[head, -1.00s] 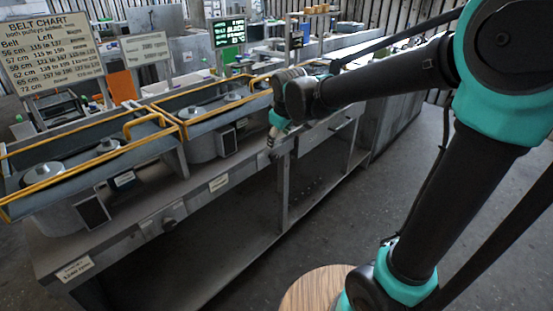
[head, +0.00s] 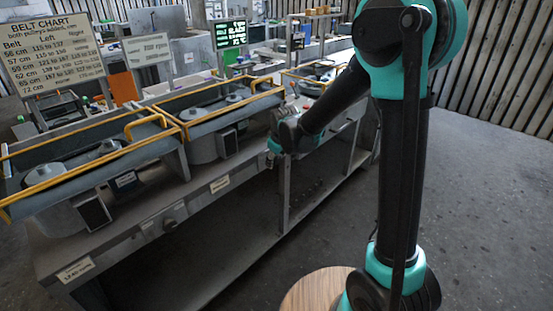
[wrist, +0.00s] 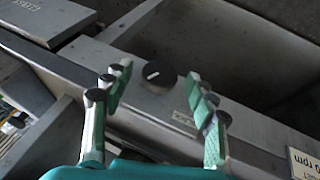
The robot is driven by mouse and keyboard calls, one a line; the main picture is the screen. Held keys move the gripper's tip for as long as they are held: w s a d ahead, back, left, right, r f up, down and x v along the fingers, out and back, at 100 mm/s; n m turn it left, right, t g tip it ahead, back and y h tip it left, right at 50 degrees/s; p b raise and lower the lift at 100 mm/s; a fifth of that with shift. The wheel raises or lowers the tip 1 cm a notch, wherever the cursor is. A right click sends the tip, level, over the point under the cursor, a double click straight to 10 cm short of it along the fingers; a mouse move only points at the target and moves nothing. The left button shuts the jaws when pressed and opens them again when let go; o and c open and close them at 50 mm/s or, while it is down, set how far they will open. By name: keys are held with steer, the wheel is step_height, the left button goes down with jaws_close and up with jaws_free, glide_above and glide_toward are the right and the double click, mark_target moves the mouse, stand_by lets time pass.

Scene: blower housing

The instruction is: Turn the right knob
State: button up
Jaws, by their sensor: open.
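In the wrist view a round black knob (wrist: 158,76) with a white pointer mark sits on the grey bench rail, beyond my fingertips. My gripper (wrist: 157,80) is open, with one teal-padded finger on each side of the knob in the picture. The fingers look apart from the knob; the exact gap cannot be told. In the head view my gripper (head: 274,150) is at the front rail, below the right end of the second belt station, and no knob shows there behind it. Another knob (head: 170,223) is on the rail further left.
Yellow-railed belt stations (head: 228,112) stand on the bench above the rail. A speed plate (wrist: 303,165) is at the lower right in the wrist view. A belt chart (head: 52,50) stands at the back left. The floor (head: 480,200) at right is clear.

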steer(key=shift+w+f, duration=0.15)
steer(key=shift+f, duration=0.15)
steer(key=c, duration=1.2)
steer(key=shift+o, duration=0.2)
steer(key=shift+g, duration=0.3)
steer(key=shift+w+d+m+g+y, duration=0.2)
steer(key=shift+m+g+y, duration=0.1)
steer(key=shift+g+y, duration=0.4)
steer(key=g+y, duration=0.2)
steer(key=shift+w+d+m+g, duration=0.1)
steer(key=shift+w+m+g, duration=0.2)
steer(key=shift+m, duration=0.1)
steer(key=g+y, duration=0.1)
steer(key=g, duration=0.1)
steer(key=m+g+y, duration=0.1)
steer(key=g+y, duration=0.1)
steer(key=shift+w+d+f+y, duration=0.1)
steer(key=shift+d+f+y, duration=0.05)
steer(key=shift+y, duration=0.15)
